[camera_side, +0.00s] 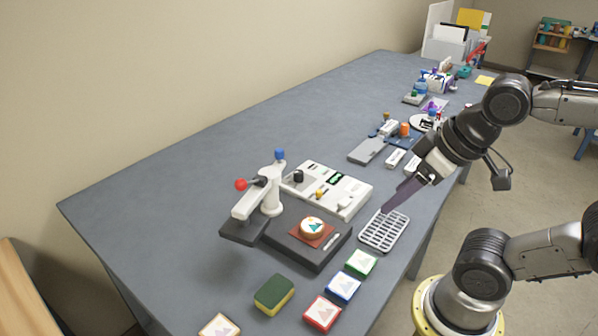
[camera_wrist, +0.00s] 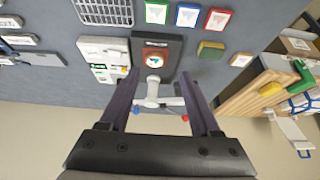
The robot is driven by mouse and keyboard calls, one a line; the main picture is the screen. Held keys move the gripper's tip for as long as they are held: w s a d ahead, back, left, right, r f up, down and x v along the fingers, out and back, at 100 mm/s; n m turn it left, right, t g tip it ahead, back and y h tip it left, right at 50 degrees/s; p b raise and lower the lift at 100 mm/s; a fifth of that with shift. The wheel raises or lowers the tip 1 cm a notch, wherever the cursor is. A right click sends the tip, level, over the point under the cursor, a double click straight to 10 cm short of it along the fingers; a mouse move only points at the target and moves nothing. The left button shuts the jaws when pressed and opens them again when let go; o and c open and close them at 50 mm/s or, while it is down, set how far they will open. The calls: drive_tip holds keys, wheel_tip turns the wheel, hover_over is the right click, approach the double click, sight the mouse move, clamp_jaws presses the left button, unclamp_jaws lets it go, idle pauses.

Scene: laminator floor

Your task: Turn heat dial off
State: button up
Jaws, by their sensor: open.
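A white control panel (camera_side: 342,188) lies on the grey table behind the black press base, with green displays, a black knob (camera_side: 298,176) and a small yellow-orange knob (camera_side: 320,193). I cannot tell from markings which knob is the heat dial. My gripper (camera_side: 386,210) is open and empty, to the right of the panel and above the wire rack. In the wrist view my open gripper (camera_wrist: 155,75) spans the press, and the white panel (camera_wrist: 104,52) lies left of it, partly hidden by the left finger.
The white press arm (camera_side: 268,190) with red and blue knobs stands over the black base, which carries a round patterned disc (camera_side: 312,227). A wire rack (camera_side: 384,230), a green-yellow sponge (camera_side: 274,294) and several coloured tiles lie in front. The table's left side is clear.

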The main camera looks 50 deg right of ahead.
drive_tip(key=w+d+r+g, duration=0.1)
drive_tip(key=w+d+r, duration=0.1)
drive_tip(key=w+r, duration=0.55)
drive_tip(key=w+d+r+g, duration=0.15)
drive_tip(key=w+r, duration=0.25)
drive_tip(key=w, duration=0.6)
drive_tip(key=m+g, duration=0.1)
drive_tip(key=g, duration=0.2)
hover_over(299, 172)
wheel_tip(299, 172, down, 16)
drive_tip(key=f, duration=0.1)
wheel_tip(299, 172, down, 12)
drive_tip(key=shift+w+f, duration=0.1)
drive_tip(key=shift+f, duration=0.05)
drive_tip(key=shift+c, duration=0.3)
clamp_jaws()
